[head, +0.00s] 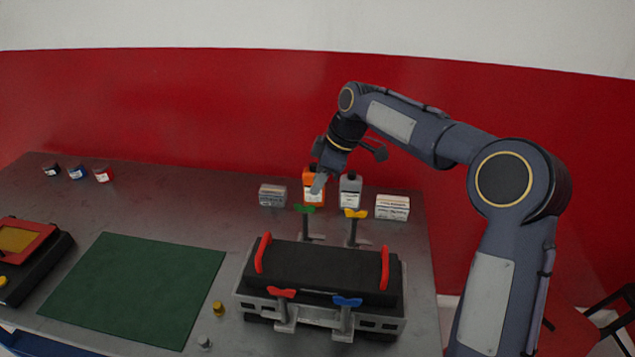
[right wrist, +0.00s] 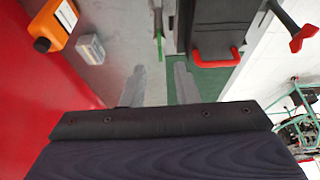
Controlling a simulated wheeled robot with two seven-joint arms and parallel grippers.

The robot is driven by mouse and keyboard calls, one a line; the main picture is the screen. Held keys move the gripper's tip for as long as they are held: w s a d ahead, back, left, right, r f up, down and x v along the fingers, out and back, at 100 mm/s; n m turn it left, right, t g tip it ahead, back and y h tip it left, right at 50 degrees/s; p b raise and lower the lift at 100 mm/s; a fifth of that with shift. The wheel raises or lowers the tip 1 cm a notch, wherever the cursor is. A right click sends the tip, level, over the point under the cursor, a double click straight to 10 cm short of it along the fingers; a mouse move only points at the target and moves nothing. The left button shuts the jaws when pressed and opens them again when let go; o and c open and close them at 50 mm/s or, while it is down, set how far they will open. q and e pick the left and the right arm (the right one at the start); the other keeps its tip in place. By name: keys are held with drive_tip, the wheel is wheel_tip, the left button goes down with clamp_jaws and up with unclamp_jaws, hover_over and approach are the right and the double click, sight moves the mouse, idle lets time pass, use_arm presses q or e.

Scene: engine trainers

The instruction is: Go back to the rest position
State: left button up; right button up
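My right arm comes in from the right in the head view and arches over the back of the table. The green latch (right wrist: 158,45) and a red handle (right wrist: 215,59) of the trainer lie beyond the fingertips. My left gripper is not in view.
A grey bottle (head: 350,191) and two small boxes (head: 272,195) (head: 392,207) stand along the back. A green mat (head: 135,285) lies left of the trainer, with a black and red device (head: 30,250) beyond it. Small jars (head: 103,174) stand at the back left.

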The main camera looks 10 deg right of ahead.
drive_tip(key=s+d+r+m+t, duration=0.1)
drive_tip(key=s+d+r+m, duration=0.2)
drive_tip(key=s, duration=0.5)
drive_tip(key=s+d+r+m+t, duration=0.1)
drive_tip(key=s+d+r+m, duration=0.2)
drive_tip(key=s, duration=0.6)
drive_tip(key=s+f+m+t, duration=0.1)
drive_tip(key=s+f+m, duration=0.3)
drive_tip(key=s, duration=0.5)
drive_tip(key=s+f+m+t, duration=0.1)
drive_tip(key=s+f+m, duration=0.4)
drive_tip(key=s, duration=0.3)
drive_tip(key=shift+s+a, duration=0.35)
drive_tip(key=shift+s, duration=0.05)
